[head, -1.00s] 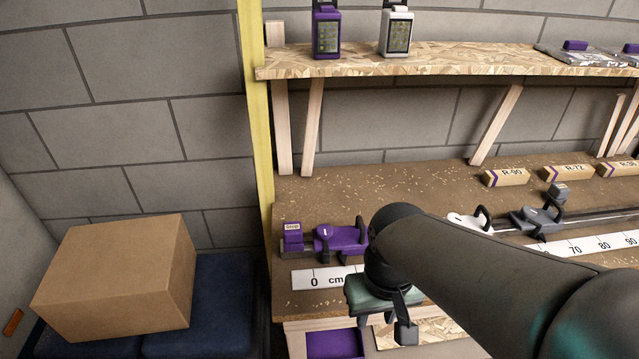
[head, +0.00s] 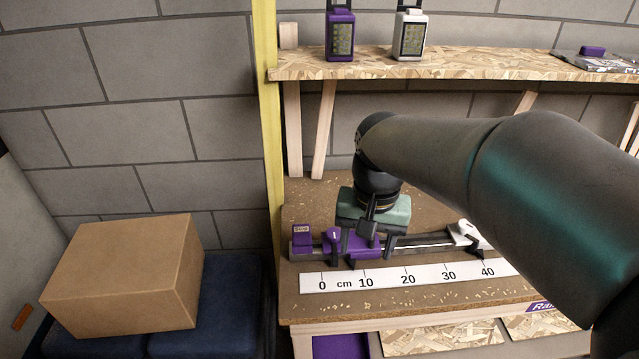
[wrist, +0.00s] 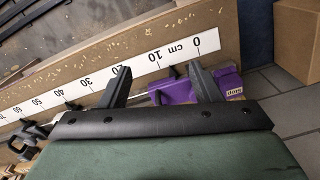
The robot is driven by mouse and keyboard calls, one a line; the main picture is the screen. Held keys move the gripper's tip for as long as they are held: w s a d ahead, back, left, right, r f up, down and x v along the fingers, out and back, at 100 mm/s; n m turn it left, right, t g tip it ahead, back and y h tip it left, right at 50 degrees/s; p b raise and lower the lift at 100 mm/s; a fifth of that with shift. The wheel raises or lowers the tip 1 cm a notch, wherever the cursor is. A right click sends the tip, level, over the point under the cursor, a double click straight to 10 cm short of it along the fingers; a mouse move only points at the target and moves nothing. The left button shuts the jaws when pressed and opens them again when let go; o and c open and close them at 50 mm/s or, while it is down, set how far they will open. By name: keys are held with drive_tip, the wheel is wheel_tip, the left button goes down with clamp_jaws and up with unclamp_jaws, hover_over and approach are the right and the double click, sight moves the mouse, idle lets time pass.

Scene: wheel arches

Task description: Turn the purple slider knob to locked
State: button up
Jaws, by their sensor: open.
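The purple slider (head: 352,243) sits on the rail near the 0 end of the scale, beside a purple end block (head: 301,236). Its knob (head: 334,236), with a pale mark, is on the slider's left part. My gripper (head: 376,232) is open and empty, pointing down over the rail at the slider's right side. In the wrist view, the purple slider (wrist: 180,90) shows between the spread fingers of my gripper (wrist: 158,68). The right finger hides part of the slider there. I cannot tell whether a finger touches it, nor whether the knob is locked.
A white slider (head: 466,233) stands farther right on the same rail. A white ruler (head: 410,277) runs along the bench in front. A shelf (head: 460,65) with a purple device and a white device hangs above. A cardboard box (head: 122,272) stands at the left.

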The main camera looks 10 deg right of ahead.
sight(334, 232)
drive_tip(key=w+a+r+m+b, duration=0.1)
drive_tip(key=w+a+r+m, duration=0.15)
drive_tip(key=w, duration=0.55)
drive_tip(key=w+a+r+m, duration=0.1)
drive_tip(key=w+r+m, duration=0.25)
drive_tip(key=w, duration=0.35)
drive_tip(key=f, duration=1.7)
drive_tip(key=shift+d+f, duration=0.2)
drive_tip(key=shift+c, duration=0.4)
drive_tip(key=c, duration=0.9)
